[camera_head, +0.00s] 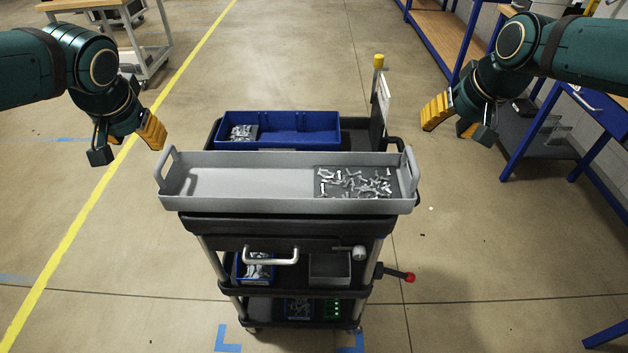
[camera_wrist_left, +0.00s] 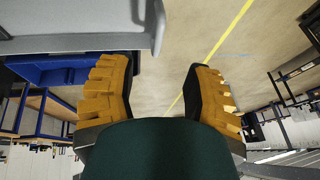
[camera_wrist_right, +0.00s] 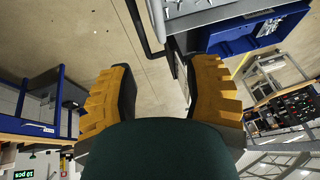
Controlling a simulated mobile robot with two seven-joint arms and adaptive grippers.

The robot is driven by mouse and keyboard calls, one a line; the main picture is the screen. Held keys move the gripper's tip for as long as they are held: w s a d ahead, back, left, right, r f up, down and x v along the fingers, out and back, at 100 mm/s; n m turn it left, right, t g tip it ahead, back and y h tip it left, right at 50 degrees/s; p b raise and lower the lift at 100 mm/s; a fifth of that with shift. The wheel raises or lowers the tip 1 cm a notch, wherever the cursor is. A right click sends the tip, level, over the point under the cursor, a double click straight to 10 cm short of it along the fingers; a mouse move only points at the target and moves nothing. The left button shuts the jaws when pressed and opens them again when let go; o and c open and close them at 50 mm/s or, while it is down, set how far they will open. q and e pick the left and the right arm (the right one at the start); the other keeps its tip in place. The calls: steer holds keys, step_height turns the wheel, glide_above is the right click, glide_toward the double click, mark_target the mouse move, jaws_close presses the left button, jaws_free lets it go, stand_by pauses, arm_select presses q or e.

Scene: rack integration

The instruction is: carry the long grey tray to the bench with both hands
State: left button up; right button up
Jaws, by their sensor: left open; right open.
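The long grey tray (camera_head: 250,182) lies across the top of a black cart, with an upright handle at each end. Metal parts (camera_head: 352,182) lie in its right section; the left section is empty. My left gripper (camera_head: 155,140) is open and empty, above and left of the tray's left handle (camera_head: 167,165). In the left wrist view the tray (camera_wrist_left: 95,42) shows at upper left, outside the fingers. My right gripper (camera_head: 447,121) is open and empty, above and right of the right handle (camera_head: 411,168). The tray's end shows at the top of the right wrist view (camera_wrist_right: 190,8).
The black cart (camera_head: 290,226) also carries a blue bin (camera_head: 305,127) behind the tray and smaller bins on lower shelves. A yellow-topped post (camera_head: 378,62) rises at its back right. Blue-framed benches (camera_head: 550,125) stand at right. Floor beside the cart is clear.

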mark_target(158, 164)
arm_select(q)
steer(key=x, duration=1.4)
steer(key=shift+w, duration=0.15)
arm_select(e)
steer(key=x, duration=1.4)
steer(key=shift+w+a, duration=0.1)
steer(key=shift+w, duration=0.05)
arm_select(q)
jaws_close()
arm_select(e)
jaws_close()
arm_select(q)
steer(key=shift+r, duration=0.1)
arm_select(e)
steer(key=shift+r, duration=0.1)
